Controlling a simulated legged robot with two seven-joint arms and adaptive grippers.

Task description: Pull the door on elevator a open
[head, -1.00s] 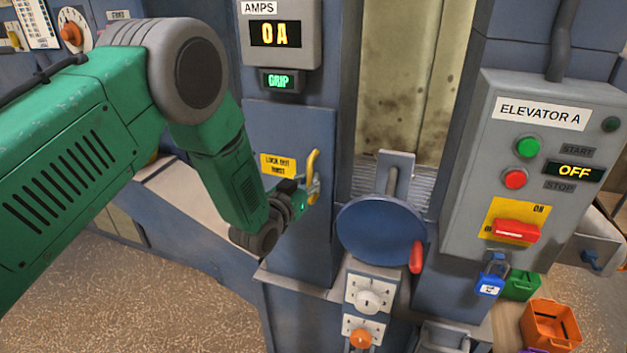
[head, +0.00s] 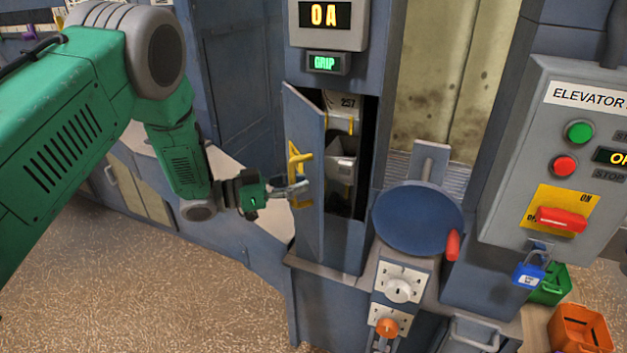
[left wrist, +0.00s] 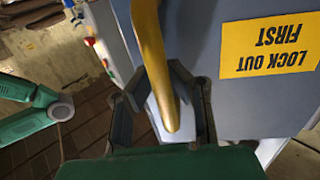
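The blue-grey door (head: 305,165) stands partly open in the head view, its free edge swung out to the left. A yellow handle (head: 294,160) is on the door's outer face. In the left wrist view, the gripper's fingers (left wrist: 163,90) close around the yellow handle (left wrist: 150,45), beside the door's "LOCK OUT FIRST" label (left wrist: 268,45). My right gripper is not in view.
The elevator control box (head: 555,150) stands right, with a red switch handle (head: 561,219) and a blue padlock (head: 529,269) below. A round blue disc (head: 417,218) with a red knob sits right of the opening. Open floor (head: 180,285) lies front left.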

